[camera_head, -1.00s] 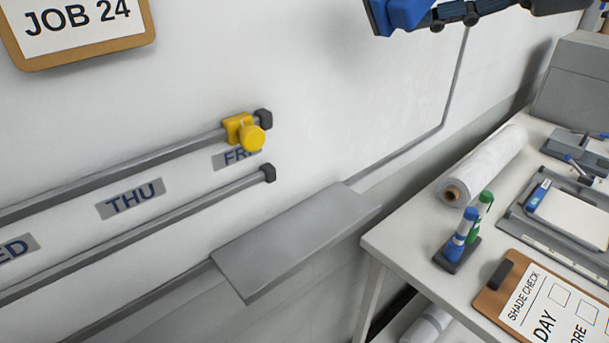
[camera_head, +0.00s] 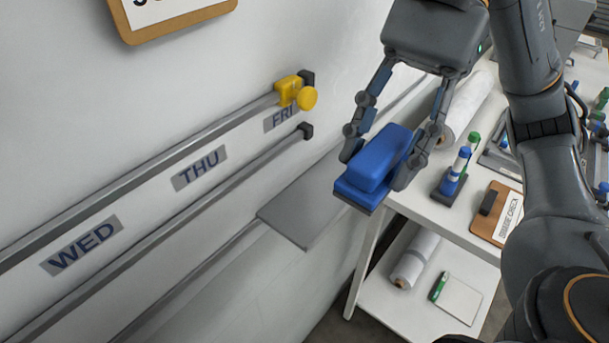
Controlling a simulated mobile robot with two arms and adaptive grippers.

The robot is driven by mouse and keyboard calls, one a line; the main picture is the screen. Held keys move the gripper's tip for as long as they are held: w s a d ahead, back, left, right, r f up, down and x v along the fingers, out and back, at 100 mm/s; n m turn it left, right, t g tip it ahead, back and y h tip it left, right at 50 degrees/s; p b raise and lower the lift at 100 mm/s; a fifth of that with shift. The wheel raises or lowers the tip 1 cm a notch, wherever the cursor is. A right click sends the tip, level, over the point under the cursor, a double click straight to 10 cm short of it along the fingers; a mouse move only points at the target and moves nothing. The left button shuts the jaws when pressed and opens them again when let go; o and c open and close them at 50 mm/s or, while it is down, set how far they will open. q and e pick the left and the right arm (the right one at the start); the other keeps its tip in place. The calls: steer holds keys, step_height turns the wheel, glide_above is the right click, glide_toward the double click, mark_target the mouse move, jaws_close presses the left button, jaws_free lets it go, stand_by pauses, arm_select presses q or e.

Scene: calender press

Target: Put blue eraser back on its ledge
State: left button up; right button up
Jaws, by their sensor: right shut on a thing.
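The blue eraser (camera_head: 376,166) has a blue body with a dark underside. My right gripper (camera_head: 382,166) is shut on it, with one finger on each side, and holds it in the air. The eraser appears above and to the right of the grey ledge (camera_head: 305,212). The ledge sticks out from the whiteboard's lower edge; its visible top is bare, and its right part is hidden behind the eraser and gripper. My left gripper is not in view.
A yellow slider (camera_head: 294,92) sits on the upper rail near the FRI label. Right of the ledge, a white table (camera_head: 440,215) holds a paper roll (camera_head: 468,104), blue and green markers (camera_head: 456,168) and a clipboard (camera_head: 497,215). A lower shelf holds another roll (camera_head: 415,258).

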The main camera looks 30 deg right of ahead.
steer(key=shift+s+f, duration=0.1)
steer(key=w+d+f+p, duration=0.1)
steer(key=w+f, duration=0.2)
steer(key=w, duration=0.1)
steer(key=w+d+f+p, duration=0.1)
steer(key=w+d+f, duration=0.1)
steer(key=w, duration=0.2)
steer(key=w+d+f+p, duration=0.1)
steer(key=w+f, duration=0.2)
steer(key=w, duration=0.1)
steer(key=shift+d+f+p, duration=0.3)
steer(key=shift+f+p, duration=0.05)
steer(key=shift+w+f, duration=0.2)
steer(key=f+p, duration=0.1)
steer(key=f, duration=0.1)
steer(key=f+p, duration=0.1)
steer(key=shift+w+d+f, duration=0.1)
steer(key=shift+w+f, duration=0.25)
steer(key=shift+f, duration=0.15)
steer(key=shift+f, duration=0.1)
